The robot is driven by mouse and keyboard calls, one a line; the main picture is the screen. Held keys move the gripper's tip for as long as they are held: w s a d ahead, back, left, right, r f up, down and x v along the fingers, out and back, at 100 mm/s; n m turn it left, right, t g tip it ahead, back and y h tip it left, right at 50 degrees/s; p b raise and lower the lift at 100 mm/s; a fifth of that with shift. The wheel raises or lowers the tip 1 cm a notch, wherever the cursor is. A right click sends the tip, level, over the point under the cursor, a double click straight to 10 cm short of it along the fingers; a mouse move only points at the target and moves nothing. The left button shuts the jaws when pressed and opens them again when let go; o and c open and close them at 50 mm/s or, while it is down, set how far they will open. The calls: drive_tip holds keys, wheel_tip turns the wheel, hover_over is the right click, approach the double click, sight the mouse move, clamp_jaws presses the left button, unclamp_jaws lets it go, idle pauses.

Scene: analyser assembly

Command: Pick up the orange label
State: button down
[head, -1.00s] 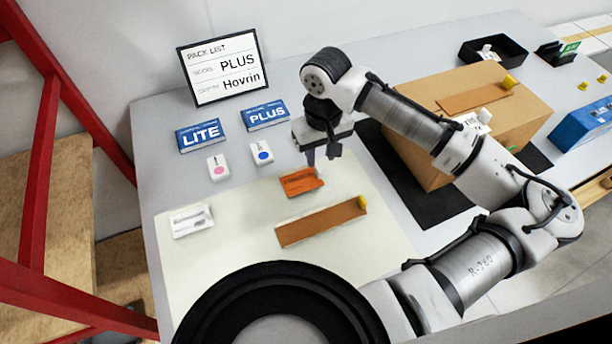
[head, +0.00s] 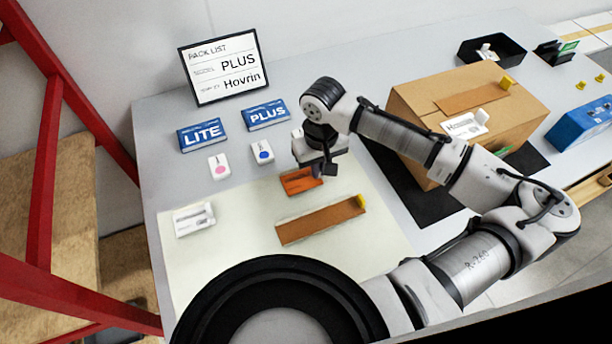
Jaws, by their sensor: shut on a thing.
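The orange label (head: 299,182) lies on the cream mat (head: 215,265), near the mat's far edge, in the head view. My gripper (head: 322,170) is directly over its right part, pointing down. The fingers are shut on the label; they cover its right end. I cannot tell whether the label is clear of the mat.
A brown strip (head: 320,220) with a yellow end lies just in front, and a white label (head: 193,220) to the left. Behind are white pieces (head: 219,166), blue LITE (head: 201,135) and PLUS (head: 266,116) boxes and a pack list (head: 223,69). A large carton (head: 420,105) stands right.

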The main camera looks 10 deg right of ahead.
idle(0.3)
wheel_tip(320, 180, up, 18)
drive_tip(key=b, duration=0.4)
drive_tip(key=shift+r, duration=0.2)
drive_tip(key=shift+d, duration=0.15)
